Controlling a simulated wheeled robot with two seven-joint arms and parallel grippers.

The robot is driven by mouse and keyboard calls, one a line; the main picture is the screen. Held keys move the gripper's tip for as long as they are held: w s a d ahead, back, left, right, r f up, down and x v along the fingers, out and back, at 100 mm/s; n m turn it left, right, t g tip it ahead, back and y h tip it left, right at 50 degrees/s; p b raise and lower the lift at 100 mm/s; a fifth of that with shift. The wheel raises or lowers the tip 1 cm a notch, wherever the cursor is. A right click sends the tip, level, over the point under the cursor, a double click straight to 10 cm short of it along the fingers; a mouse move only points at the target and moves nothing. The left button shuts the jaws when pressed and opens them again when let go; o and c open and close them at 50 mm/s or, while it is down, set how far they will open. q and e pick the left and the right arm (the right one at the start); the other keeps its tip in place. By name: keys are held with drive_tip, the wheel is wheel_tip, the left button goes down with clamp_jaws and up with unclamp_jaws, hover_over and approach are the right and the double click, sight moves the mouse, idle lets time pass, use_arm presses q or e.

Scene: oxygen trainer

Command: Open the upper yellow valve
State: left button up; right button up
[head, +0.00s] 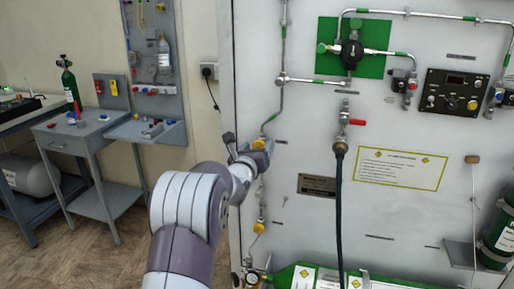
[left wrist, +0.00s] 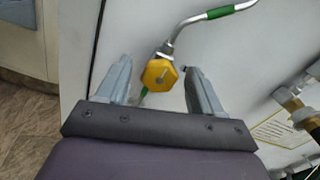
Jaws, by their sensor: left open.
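The upper yellow valve (head: 260,143) sits on a thin metal pipe on the left part of the grey panel. In the left wrist view its yellow hexagonal knob (left wrist: 159,74) shows face-on, with the pipe rising from it to the upper right. My left gripper (head: 244,146) is at the valve, partly covering it in the head view. In the left wrist view my left gripper (left wrist: 156,65) is open, with one finger on each side of the knob and visible gaps. A lower yellow valve (head: 259,227) is further down the same pipe run. My right gripper is not in view.
A red-handled valve (head: 356,122) with a black hose (head: 339,205) hangs right of my arm. A green cylinder (head: 305,276) lies along the panel's bottom. A grey side table (head: 85,130) stands at left. The panel around the upper valve is mostly clear.

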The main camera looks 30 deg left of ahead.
use_arm(q)
drive_tip(key=c, duration=1.1)
drive_tip(key=shift+o, duration=0.2)
